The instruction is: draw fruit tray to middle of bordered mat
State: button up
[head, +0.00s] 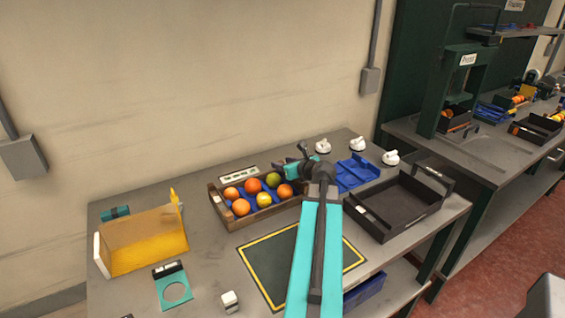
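The fruit tray (262,216) is a brown wooden tray with a blue inside, holding several orange fruits and a green and a yellowish one. It stands at the back middle of the table, behind the bordered mat (268,262). The mat is dark green with a yellow border, bare where visible; my arm hides part of it. My gripper (284,164) is at the tray's back right end, partly hidden by my wrist. I cannot tell whether it touches the tray or whether its fingers are apart.
A black tray (383,232) stands right of my arm, with a blue holder (355,173) and white knobs (358,144) behind it. A yellow bin (145,254) and a teal plate with a round hole (174,306) are at left. A small white block (229,301) sits left of the mat.

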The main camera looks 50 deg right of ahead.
jog(key=shift+w+d+f, duration=0.2)
jog(key=shift+w+f, duration=0.05)
jog(key=shift+w, duration=0.3)
grip_shut()
jog(key=shift+s+a, duration=0.1)
